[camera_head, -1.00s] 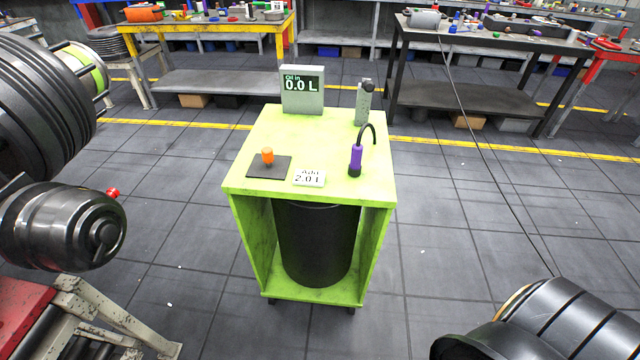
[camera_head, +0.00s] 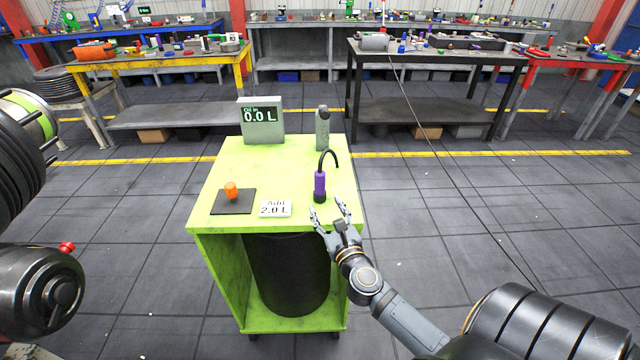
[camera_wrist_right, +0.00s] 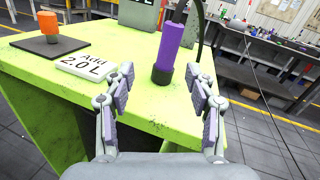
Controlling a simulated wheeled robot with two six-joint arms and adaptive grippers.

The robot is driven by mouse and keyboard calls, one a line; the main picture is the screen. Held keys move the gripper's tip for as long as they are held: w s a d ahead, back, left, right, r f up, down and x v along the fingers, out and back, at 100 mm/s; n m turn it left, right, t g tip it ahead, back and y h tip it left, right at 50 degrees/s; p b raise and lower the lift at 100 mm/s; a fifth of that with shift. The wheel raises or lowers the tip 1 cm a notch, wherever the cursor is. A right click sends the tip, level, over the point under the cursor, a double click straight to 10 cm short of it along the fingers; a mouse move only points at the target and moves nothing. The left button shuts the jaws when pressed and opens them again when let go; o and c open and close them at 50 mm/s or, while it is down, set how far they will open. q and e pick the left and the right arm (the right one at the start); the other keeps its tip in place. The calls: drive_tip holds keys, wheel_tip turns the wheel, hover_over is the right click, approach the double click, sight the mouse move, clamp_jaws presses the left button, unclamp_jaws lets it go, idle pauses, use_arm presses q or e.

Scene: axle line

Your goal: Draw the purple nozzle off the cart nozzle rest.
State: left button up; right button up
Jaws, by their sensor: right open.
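The purple nozzle (camera_head: 320,184) stands upright near the right front of the lime-green cart top (camera_head: 285,170), with a dark base and a black hose curving up from its top. The grey nozzle rest (camera_head: 322,128) seems to be the upright post behind it, though I cannot tell for sure. My right gripper (camera_head: 330,212) is open at the cart's front edge, just in front of the nozzle. In the right wrist view the nozzle (camera_wrist_right: 168,52) shows beyond and between the spread fingers (camera_wrist_right: 163,95), not touching them. My left gripper is not in view.
A black drum (camera_head: 290,275) stands inside the cart. Workbenches line the back; the floor to the right is clear.

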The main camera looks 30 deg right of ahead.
sight(321, 187)
drive_tip(key=w+d+m, duration=0.2)
drive_tip(key=w, duration=0.1)
drive_tip(key=w+d+m+h+p, duration=0.1)
drive_tip(key=shift+w+g, duration=0.4)
drive_tip(key=x, duration=0.5)
drive_tip(key=shift+w+a+p, duration=0.2)
drive_tip(key=shift+a+p, duration=0.05)
drive_tip(key=shift+p, duration=0.15)
drive_tip(key=shift+s+r, duration=0.1)
drive_tip(key=shift+c, duration=1.1)
clamp_jaws()
